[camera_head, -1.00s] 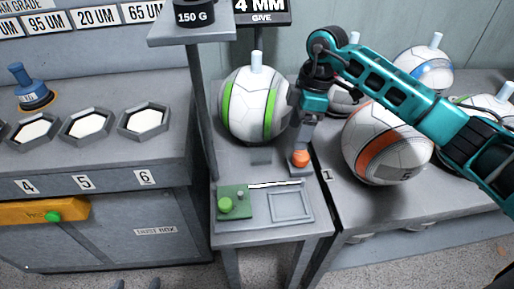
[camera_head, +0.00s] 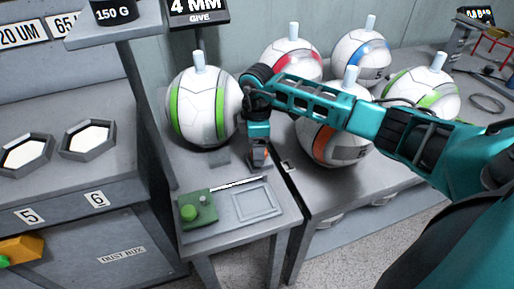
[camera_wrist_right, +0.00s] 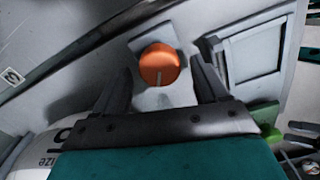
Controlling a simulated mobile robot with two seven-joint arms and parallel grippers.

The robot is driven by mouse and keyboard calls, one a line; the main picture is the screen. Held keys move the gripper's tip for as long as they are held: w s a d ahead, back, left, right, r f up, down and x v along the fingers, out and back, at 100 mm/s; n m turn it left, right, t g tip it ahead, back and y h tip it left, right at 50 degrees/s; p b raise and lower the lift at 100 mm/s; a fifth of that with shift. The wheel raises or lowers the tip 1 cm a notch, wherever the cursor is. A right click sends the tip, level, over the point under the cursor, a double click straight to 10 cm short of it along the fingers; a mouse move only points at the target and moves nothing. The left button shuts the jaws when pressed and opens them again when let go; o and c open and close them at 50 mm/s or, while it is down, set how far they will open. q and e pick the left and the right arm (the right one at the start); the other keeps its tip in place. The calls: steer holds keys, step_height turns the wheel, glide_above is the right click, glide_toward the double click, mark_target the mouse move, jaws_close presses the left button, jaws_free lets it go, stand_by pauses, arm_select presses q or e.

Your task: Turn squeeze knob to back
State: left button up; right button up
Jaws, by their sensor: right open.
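The squeeze knob is an orange round knob (camera_wrist_right: 159,65) with a pale pointer line, on a small grey plate. In the right wrist view the line points down toward my gripper. In the head view the knob is mostly hidden behind my right gripper (camera_head: 259,160). My right gripper also shows in the right wrist view (camera_wrist_right: 163,85), open and empty, with one finger on each side of the knob's near side. I cannot tell whether the fingers touch it. My left gripper is not in view.
Several other balls, one orange-striped (camera_head: 338,142), stand on the right bench.

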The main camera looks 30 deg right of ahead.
steer(key=shift+f, duration=0.25)
steer(key=c, duration=1.1)
